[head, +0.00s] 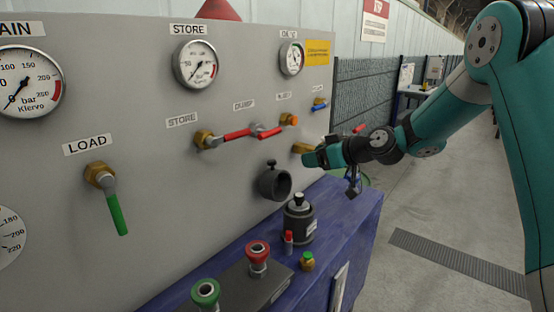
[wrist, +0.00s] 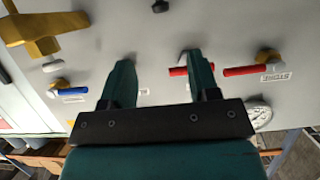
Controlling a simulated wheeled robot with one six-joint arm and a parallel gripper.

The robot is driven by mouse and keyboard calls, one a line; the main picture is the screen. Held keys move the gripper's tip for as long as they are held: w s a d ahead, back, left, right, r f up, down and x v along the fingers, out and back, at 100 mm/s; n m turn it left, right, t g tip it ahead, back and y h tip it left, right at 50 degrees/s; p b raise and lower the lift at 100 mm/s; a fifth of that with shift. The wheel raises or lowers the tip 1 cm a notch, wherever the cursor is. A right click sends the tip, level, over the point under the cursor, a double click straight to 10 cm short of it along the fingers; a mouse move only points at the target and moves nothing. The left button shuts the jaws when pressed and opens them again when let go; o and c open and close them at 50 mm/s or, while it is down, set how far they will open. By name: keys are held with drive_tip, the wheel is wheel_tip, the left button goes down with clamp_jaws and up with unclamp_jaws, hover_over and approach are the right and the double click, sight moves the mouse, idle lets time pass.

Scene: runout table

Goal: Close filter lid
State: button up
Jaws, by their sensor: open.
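No part is labelled as a filter lid. In the head view a dark round housing (head: 273,184) with a small knob on top projects from the lower panel. A dark canister (head: 299,220) with a black knob stands on the blue bench below it. I cannot tell which bears the lid. My gripper (head: 314,158) is at the panel's right side, above and right of the housing, beside a brass fitting (head: 302,147).
Red handles (head: 237,135) and a blue handle (head: 319,107) project from the grey panel (head: 150,150). A green LOAD handle (head: 117,213) hangs at left. A red knob (head: 257,252) and a green knob (head: 205,292) stand at the front. Open floor (head: 420,210) lies right.

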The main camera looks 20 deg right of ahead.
sight(275, 162)
drive_tip(key=p+x, duration=0.4)
drive_tip(key=x, duration=1)
drive_tip(key=shift+c, duration=0.4)
clamp_jaws()
drive_tip(key=shift+s+f, duration=0.1)
